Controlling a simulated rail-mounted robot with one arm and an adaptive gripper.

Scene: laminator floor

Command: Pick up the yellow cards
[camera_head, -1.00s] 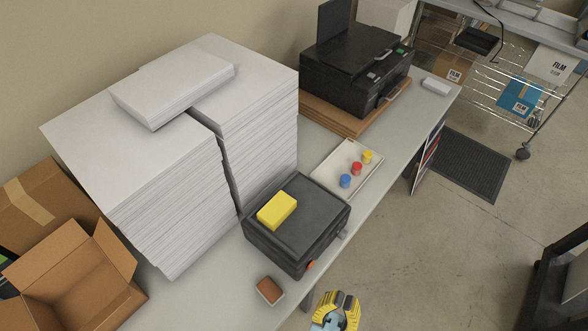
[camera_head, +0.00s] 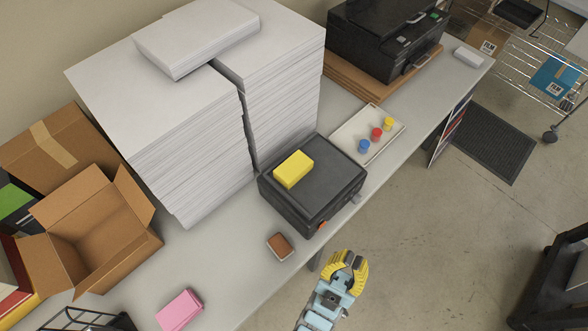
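The yellow cards (camera_head: 293,169) form a small block-like stack lying on top of a black box-shaped machine (camera_head: 327,186) near the table's front edge. My gripper (camera_head: 350,262) is at the lower middle of the view, off the table's front edge, to the right of and in front of the machine. It is apart from the yellow cards and seems to hold nothing. Its fingertips are small and seen from above, so I cannot tell how far apart they are.
Tall white paper stacks (camera_head: 165,110) stand behind the machine. A tray (camera_head: 385,142) with blue, red and yellow pots lies to its right. A small brown-topped block (camera_head: 280,247), a pink stack (camera_head: 180,309) and an open carton (camera_head: 90,245) lie left. A black printer (camera_head: 385,40) stands at the back.

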